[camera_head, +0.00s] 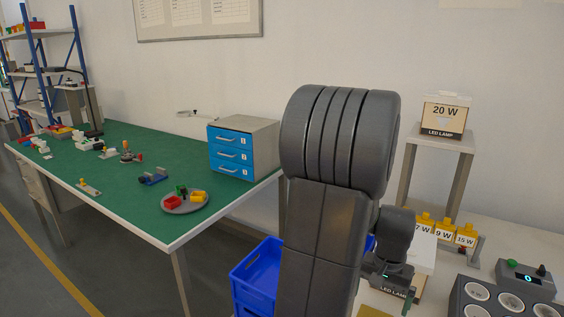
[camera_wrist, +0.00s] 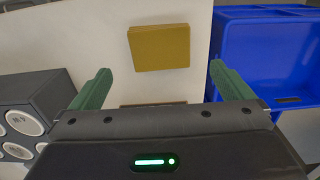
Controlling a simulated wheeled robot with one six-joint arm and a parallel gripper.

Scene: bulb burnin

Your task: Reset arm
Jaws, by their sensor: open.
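My gripper (camera_wrist: 156,85) is open and empty in the wrist view, with its two green fingers spread wide apart. Beyond the fingers a flat yellow-brown block or box (camera_wrist: 159,47) lies on a pale surface, apart from the fingers. In the head view my dark grey arm fills the middle and hides much of what is behind it.
A blue crate (camera_head: 256,277) stands on the floor beside the green-topped bench (camera_head: 120,165). A blue drawer unit (camera_head: 231,152) sits on the bench. At right are a burn-in socket block (camera_head: 507,299), yellow wattage holders (camera_head: 445,229) and a 20 W lamp box (camera_head: 443,117) on a stand.

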